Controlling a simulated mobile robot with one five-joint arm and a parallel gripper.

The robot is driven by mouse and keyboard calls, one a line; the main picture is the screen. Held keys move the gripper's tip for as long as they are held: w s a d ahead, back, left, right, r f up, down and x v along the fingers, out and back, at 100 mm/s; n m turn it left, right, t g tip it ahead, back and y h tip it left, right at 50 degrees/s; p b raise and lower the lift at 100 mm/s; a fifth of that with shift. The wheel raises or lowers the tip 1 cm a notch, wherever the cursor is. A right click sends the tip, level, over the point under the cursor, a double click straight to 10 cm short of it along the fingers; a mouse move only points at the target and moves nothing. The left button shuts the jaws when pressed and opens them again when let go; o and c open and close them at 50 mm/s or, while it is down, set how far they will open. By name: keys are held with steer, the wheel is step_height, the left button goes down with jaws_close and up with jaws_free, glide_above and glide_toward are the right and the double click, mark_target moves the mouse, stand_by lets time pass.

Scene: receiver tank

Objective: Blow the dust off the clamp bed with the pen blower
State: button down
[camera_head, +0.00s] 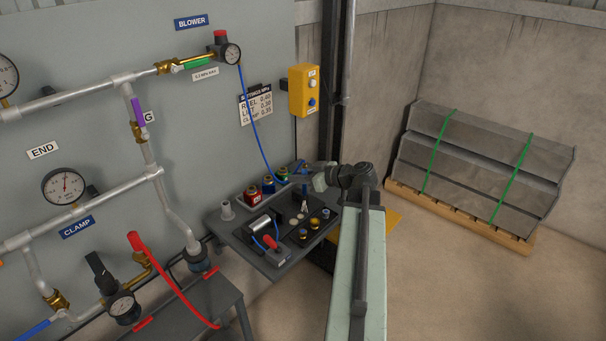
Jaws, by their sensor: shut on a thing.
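My gripper (312,172) is over the back right of the grey bench, reaching in from the right. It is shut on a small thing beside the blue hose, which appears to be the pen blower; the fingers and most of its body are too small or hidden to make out. The blue air hose (253,115) hangs from the BLOWER regulator (231,54) to the bench near my gripper. The clamp bed seems to be the dark plate on the bench, with a silver cylinder (260,223) and pale spots (295,220) on it. I cannot tell whether these spots are dust.
The bench (228,233) also carries red, blue and green-marked fittings (268,186), a red-handled valve (271,243) and brass-topped parts (314,222). Pipes and gauges line the left panel. A yellow button box (303,91) hangs behind. Strapped metal sheets (480,160) lie on a pallet at right.

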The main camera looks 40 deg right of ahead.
steer(key=a+r+p, duration=0.4)
steer(key=a, duration=0.1)
steer(key=shift+s+a, duration=0.2)
stand_by(1.3)
stand_by(0.6)
